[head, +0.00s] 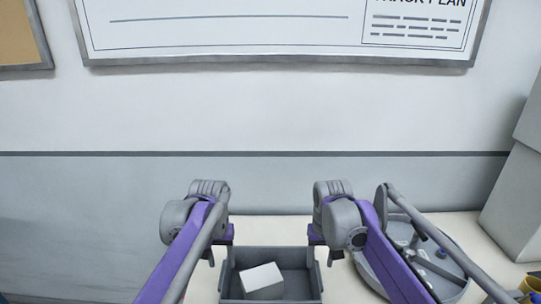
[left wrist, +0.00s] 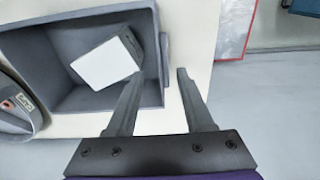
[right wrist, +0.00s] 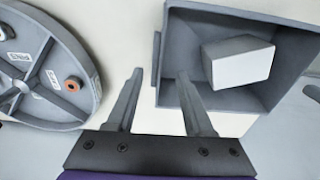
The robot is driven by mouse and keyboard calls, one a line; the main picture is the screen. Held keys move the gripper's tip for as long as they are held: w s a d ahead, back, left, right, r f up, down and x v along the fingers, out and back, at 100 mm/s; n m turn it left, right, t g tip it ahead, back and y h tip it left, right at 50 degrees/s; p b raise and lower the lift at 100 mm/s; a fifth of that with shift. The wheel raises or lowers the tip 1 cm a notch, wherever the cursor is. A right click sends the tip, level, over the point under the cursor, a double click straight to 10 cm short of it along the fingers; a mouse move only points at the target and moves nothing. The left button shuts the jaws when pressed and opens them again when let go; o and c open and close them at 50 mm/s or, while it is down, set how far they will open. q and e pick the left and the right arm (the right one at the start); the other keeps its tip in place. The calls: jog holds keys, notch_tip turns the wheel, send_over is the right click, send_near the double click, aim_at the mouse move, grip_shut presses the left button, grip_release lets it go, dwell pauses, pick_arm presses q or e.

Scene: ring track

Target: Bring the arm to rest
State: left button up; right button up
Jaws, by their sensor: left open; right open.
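My left gripper (left wrist: 160,85) is open and empty, with its fingers over the side of a grey bin (left wrist: 40,50). In the head view my left gripper (head: 221,255) hangs at the left of the bin (head: 270,254). My right gripper (head: 324,256) hangs at the right of the bin. A white block (head: 262,281) lies tilted inside the bin.
A round grey ring track (right wrist: 35,60) with small round pieces and labels lies on the pale table (head: 340,285), to the right in the head view. A yellow item (head: 531,284) and a grey box (head: 517,205) stand at far right. A board (head: 270,30) hangs on the wall.

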pick_arm(q)
jog(key=s+a+f+t, duration=0.1)
jog(key=s+f, duration=0.2)
jog(key=s, duration=0.5)
jog(key=s+a+f+t, duration=0.2)
jog(key=s+f, duration=0.1)
jog(key=s, duration=0.5)
jog(key=s+a+f+t, duration=0.1)
jog(key=s+a+f, duration=0.1)
jog(key=s, duration=0.7)
jog(key=shift+f+t, duration=0.3)
jog(key=shift+f, duration=0.4)
pick_arm(e)
jog(key=s+d+f+t, duration=0.1)
jog(key=s+f, duration=0.2)
jog(key=s, duration=0.5)
jog(key=s+d+f+t, duration=0.2)
jog(key=s+f, duration=0.1)
jog(key=s, duration=0.5)
jog(key=s+d+f+t, duration=0.1)
jog(key=s+f, duration=0.2)
jog(key=s, duration=0.6)
jog(key=shift+d+f+t, duration=0.2)
jog(key=shift+d+t, duration=0.1)
jog(key=shift+d, duration=0.1)
